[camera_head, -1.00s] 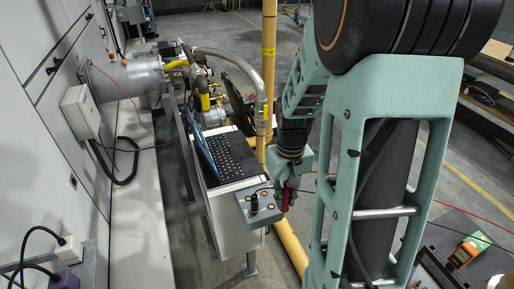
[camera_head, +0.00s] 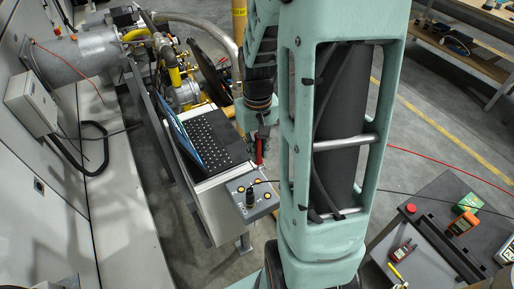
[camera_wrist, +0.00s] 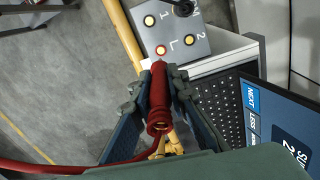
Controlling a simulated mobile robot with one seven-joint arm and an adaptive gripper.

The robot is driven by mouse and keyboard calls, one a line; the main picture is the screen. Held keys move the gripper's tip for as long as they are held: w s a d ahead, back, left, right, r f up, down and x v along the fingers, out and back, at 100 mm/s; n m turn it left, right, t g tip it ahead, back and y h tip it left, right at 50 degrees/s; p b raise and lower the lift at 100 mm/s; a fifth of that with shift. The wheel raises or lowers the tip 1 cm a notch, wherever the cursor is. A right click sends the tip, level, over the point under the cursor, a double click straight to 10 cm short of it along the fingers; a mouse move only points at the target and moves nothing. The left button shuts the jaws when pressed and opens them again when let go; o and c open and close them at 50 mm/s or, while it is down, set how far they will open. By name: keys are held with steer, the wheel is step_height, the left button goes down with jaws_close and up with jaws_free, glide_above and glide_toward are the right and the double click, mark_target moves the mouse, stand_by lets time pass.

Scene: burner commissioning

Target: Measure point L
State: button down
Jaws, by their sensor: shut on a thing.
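My gripper (camera_wrist: 158,90) is shut on a red test probe (camera_wrist: 158,95), with a red lead trailing to the lower left in the wrist view. The grey box (camera_wrist: 175,12) has round contacts marked 1, 2 and L. Contact L (camera_wrist: 161,50) has a red ring and lies just beyond the far end of the probe. Whether the tip touches it cannot be told. In the head view the box (camera_head: 238,184) stands at the end of a bench, with a black probe (camera_head: 251,197) upright on it. My gripper (camera_head: 262,118) and the red probe (camera_head: 259,151) are behind it.
An open laptop (camera_head: 212,140) lies on the bench beside the box. A yellow pipe (camera_wrist: 123,35) runs close by. Red and black leads cross the floor area.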

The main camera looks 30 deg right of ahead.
mark_target(258, 161)
steer(key=shift+f+b, duration=2.05)
steer(key=shift+f, duration=0.6)
steer(key=shift+f+b, duration=0.35)
steer(key=shift+f, duration=0.1)
steer(key=shift+r+p, duration=2.05)
steer(key=shift+r, duration=0.55)
steer(key=shift+s+f, duration=0.1)
steer(key=shift+s, duration=0.05)
